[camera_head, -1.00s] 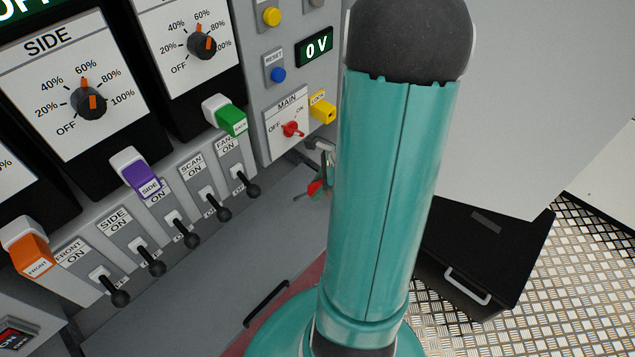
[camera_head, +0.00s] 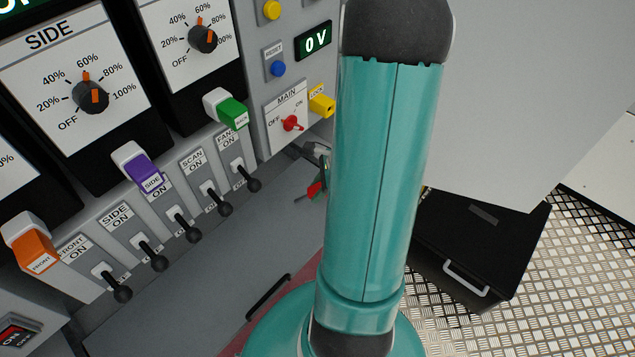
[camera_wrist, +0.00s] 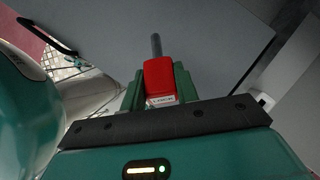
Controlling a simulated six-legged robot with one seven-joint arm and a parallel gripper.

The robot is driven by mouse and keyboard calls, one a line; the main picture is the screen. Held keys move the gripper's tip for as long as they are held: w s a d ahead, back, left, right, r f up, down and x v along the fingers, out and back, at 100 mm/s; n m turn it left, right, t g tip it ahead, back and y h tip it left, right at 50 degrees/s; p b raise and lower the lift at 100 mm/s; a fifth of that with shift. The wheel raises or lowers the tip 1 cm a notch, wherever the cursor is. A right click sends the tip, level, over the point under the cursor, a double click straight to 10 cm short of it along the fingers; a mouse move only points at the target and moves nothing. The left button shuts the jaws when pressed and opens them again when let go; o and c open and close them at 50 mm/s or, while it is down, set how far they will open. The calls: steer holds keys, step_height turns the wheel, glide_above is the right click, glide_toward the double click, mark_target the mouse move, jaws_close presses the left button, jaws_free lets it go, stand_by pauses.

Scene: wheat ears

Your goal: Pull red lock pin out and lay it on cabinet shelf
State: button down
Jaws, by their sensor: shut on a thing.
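The red lock pin (camera_wrist: 160,80) sits between the green fingers of my gripper (camera_wrist: 158,92) in the wrist view. Its dark shaft points up, away from the gripper, and a small label shows at its base. In the head view the pin's red part (camera_head: 314,189) and my gripper (camera_head: 320,180) show small beside my teal arm, which partly hides them. They are over the grey cabinet shelf (camera_head: 200,275), below the control panel. The shelf's surface also fills the background of the wrist view (camera_wrist: 215,40). I cannot tell the height of the pin above it.
The panel has a red MAIN switch (camera_head: 291,123), a yellow LOCK piece (camera_head: 322,105) and a row of black-knobbed levers (camera_head: 193,236) along its lower edge. A black handle (camera_head: 268,297) is at the shelf's front. A black drawer unit (camera_head: 470,250) stands right.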

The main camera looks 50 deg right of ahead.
steer(key=shift+f, duration=2.4)
steer(key=c, duration=1)
jaws_free()
steer(key=shift+o, duration=0.2)
steer(key=v, duration=1.3)
steer(key=shift+d+r, duration=0.2)
steer(key=shift+r, duration=0.15)
steer(key=shift+s, duration=0.1)
